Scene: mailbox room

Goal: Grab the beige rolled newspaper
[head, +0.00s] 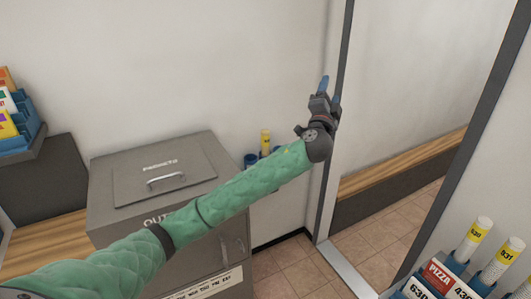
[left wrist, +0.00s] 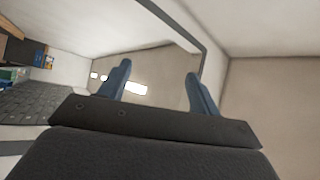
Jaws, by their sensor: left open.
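Two pale, cream-coloured rolls with yellow number bands, a left roll (head: 480,228) and a right roll (head: 513,247), stand upright in a blue holder at the lower right of the head view. I cannot tell which, if either, is the beige rolled newspaper. My left gripper (head: 330,90) is raised in front of the wall by the door frame, far up and left of these rolls. In the left wrist view my left gripper (left wrist: 158,75) is open, with nothing between its blue fingers. My right gripper is not in view.
A grey metal box (head: 110,198) with a handled lid stands at left under my arm. A yellow roll (head: 265,138) stands behind my forearm. A dark door frame (head: 343,60) is beside the gripper. Coloured cards (head: 8,100) fill a blue rack at far left.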

